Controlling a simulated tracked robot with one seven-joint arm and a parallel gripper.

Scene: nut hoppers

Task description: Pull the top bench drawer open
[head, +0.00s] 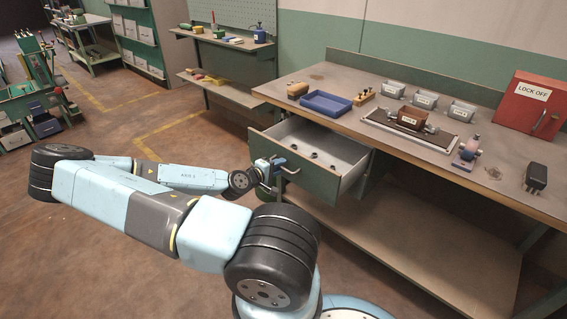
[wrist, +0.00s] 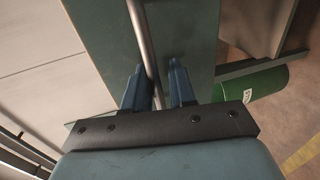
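The top bench drawer (head: 318,185), with a grey-green front and pale inside, stands well out from under the workbench, and a few small dark parts lie in it. My gripper (head: 271,167) is at the drawer's front, at its bar handle (head: 291,168). In the wrist view the two blue fingers of my gripper (wrist: 157,85) stand on either side of the metal handle (wrist: 146,45). A narrow gap shows beside the bar, so the fingers look slightly open around it. The finger contact itself is partly hidden.
A lower shelf (head: 430,235) lies below. A green cylinder (wrist: 250,90) shows beside the drawer front.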

